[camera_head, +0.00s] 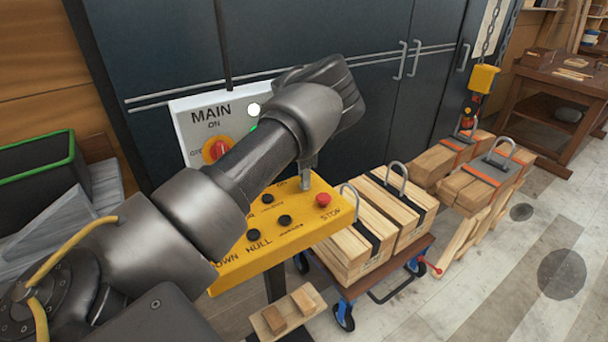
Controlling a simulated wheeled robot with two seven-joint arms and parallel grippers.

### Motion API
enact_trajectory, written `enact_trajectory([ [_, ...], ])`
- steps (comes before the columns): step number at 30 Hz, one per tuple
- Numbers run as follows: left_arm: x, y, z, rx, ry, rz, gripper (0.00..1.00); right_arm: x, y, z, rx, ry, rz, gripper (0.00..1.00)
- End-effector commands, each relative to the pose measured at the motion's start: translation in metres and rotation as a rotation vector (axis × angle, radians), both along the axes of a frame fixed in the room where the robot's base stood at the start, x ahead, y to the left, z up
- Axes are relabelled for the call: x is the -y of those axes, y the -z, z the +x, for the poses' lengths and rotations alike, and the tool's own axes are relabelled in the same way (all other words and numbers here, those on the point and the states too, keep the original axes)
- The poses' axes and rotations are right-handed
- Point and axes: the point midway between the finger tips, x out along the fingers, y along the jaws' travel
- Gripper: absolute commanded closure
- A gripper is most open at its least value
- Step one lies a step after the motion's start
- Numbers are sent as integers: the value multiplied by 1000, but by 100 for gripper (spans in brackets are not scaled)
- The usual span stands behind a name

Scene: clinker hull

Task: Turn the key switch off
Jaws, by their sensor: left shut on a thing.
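The yellow control panel (285,249) stands on a post in the middle of the view, with black buttons and a red STOP button (323,200). My left arm crosses over it from the left. My left gripper (306,186) points down at the panel's far edge, beside a small ON label. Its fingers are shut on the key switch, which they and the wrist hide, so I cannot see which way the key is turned.
A grey MAIN box (187,112) with a red and yellow rotary switch (215,149) stands behind my forearm. Dark cabinets (340,90) close off the back. Timber stacks on a trolley (372,282) stand right of the panel. Floor is clear at the lower right.

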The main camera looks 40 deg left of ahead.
Motion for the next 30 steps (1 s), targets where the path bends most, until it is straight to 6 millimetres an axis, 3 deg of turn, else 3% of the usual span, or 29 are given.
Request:
enact_trajectory([
  [18, 1, -1, 0, 2, -563, -1, 85, 2, 2, 0, -1, -1, -2, 100],
  [30, 1, -1, 1, 3, -809, 1, 85, 4, 1, -1, -1, -3, -5, 100],
])
